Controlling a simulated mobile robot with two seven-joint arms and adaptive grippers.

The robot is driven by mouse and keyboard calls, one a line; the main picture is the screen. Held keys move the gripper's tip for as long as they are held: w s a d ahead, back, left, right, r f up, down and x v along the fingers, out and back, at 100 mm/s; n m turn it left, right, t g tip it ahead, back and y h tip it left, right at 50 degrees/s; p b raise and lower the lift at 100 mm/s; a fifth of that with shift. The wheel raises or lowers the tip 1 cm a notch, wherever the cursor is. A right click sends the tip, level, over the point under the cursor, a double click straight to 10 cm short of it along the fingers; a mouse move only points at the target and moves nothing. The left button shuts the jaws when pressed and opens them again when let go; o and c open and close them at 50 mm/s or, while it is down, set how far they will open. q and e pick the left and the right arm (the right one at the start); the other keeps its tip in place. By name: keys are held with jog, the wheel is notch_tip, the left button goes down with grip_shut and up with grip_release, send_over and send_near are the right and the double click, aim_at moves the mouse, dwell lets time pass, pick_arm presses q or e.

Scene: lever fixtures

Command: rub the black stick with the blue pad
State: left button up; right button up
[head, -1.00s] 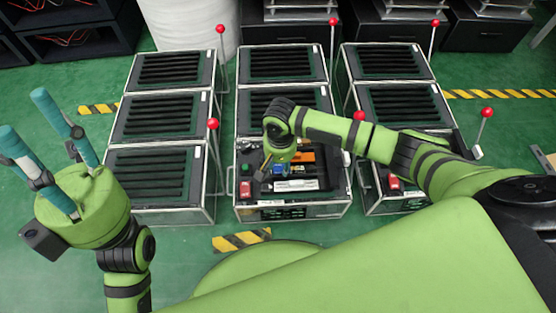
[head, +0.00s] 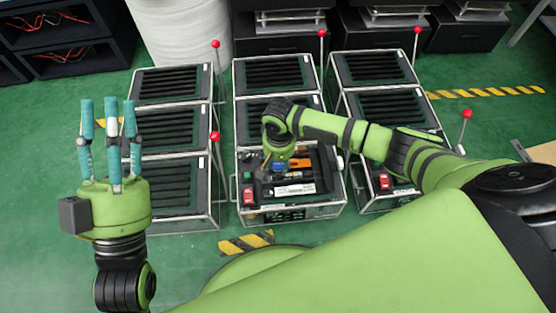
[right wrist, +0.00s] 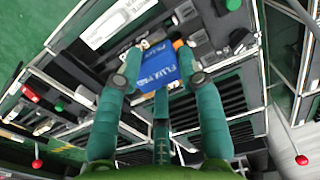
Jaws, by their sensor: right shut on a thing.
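The blue pad (right wrist: 157,68), marked "FLUX PAD", is between the teal fingers of my right gripper (right wrist: 160,82), which is shut on it. In the head view my right gripper (head: 277,164) is over the front middle fixture's tray, and the blue pad (head: 279,168) shows only as a small patch beneath it. I cannot pick out the black stick for certain; several dark parts lie in the tray. My left gripper (head: 111,105) is open and empty at the left, fingers pointing up, away from the fixtures.
The tray also holds a white labelled box (head: 294,189) and an orange item (head: 300,163). A red switch (head: 248,196) and green button (head: 247,177) sit at its left. Fixtures with red-knobbed levers (head: 215,136) surround it. Green floor is free at the left.

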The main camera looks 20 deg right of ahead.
jog(key=shift+r+p, duration=0.6)
jog(key=shift+p, duration=0.1)
jog(key=shift+r+p, duration=0.25)
jog(key=shift+p, duration=0.05)
pick_arm(q)
jog(key=w+a+f+g+y, duration=0.1)
jog(key=f+g+y, duration=0.1)
jog(key=f, duration=0.3)
jog(key=w+a+f+n+g+y, duration=0.1)
jog(key=a+f+g+y, duration=0.1)
jog(key=f, duration=0.3)
jog(key=w+a+f+n+g+y, duration=0.1)
jog(key=w+f+g+y, duration=0.1)
jog(key=f+g, duration=0.2)
jog(key=shift+a+f+p, duration=0.25)
jog(key=shift+f+p, duration=0.05)
jog(key=shift+f, duration=0.25)
pick_arm(e)
jog(key=shift+r, duration=0.25)
pick_arm(q)
jog(key=shift+w, duration=0.1)
